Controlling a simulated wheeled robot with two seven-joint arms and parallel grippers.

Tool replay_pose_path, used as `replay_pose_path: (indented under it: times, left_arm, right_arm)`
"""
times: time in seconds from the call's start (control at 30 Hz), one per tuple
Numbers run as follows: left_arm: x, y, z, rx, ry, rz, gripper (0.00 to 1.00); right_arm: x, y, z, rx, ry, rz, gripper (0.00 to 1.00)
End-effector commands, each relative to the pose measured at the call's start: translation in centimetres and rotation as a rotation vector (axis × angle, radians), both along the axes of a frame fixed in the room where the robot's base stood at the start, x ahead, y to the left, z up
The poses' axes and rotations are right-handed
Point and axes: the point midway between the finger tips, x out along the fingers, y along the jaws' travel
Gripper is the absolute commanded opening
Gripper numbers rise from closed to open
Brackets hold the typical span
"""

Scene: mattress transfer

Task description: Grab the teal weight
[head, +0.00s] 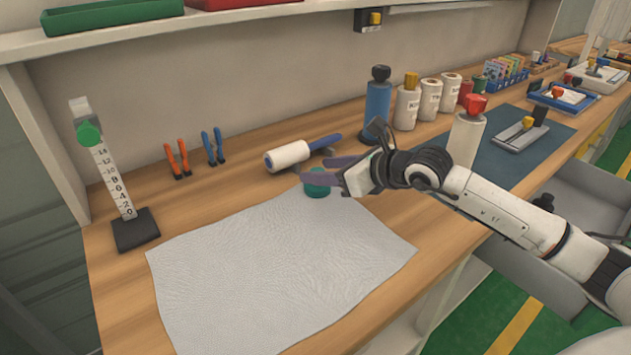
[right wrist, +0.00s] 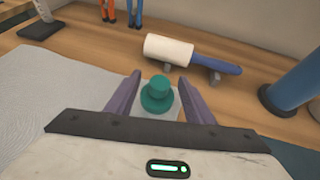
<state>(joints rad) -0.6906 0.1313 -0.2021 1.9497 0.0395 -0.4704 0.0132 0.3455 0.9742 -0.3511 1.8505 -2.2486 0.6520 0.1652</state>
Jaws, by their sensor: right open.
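The teal weight (head: 317,184) stands at the back right corner of the grey textured sheet in the head view. It also shows in the right wrist view (right wrist: 157,95) as a round teal body with a smaller knob on top. My right gripper (head: 318,173) reaches in from the right, and its two purple fingers are open. In the right wrist view the fingers (right wrist: 155,92) stand on either side of the weight, with a gap on each side. In the head view the fingers partly cover the weight. My left gripper is not in view.
A white lint roller with a blue handle (head: 288,155) lies on a stand just behind the weight. A blue bottle (head: 378,112) stands to its right. Orange pliers (head: 178,160), blue pliers (head: 214,147) and a ruler stand (head: 136,229) are at left. The grey sheet (head: 270,270) is otherwise clear.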

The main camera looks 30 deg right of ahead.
Motion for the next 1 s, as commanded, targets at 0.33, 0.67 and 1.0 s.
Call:
replay_pose_path:
  times: [0.33, 0.67, 1.0]
  left_arm:
    - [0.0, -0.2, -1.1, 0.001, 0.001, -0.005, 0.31]
    - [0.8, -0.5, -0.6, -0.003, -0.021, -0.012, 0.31]
    - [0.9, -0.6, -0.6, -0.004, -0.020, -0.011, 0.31]
  right_arm:
    - [2.8, 1.0, -2.4, 0.000, 0.000, 0.000, 0.48]
    - [5.0, 1.7, -3.4, -0.003, 0.000, 0.001, 0.48]
    - [4.9, 1.7, -3.4, -0.002, 0.000, 0.001, 0.14]
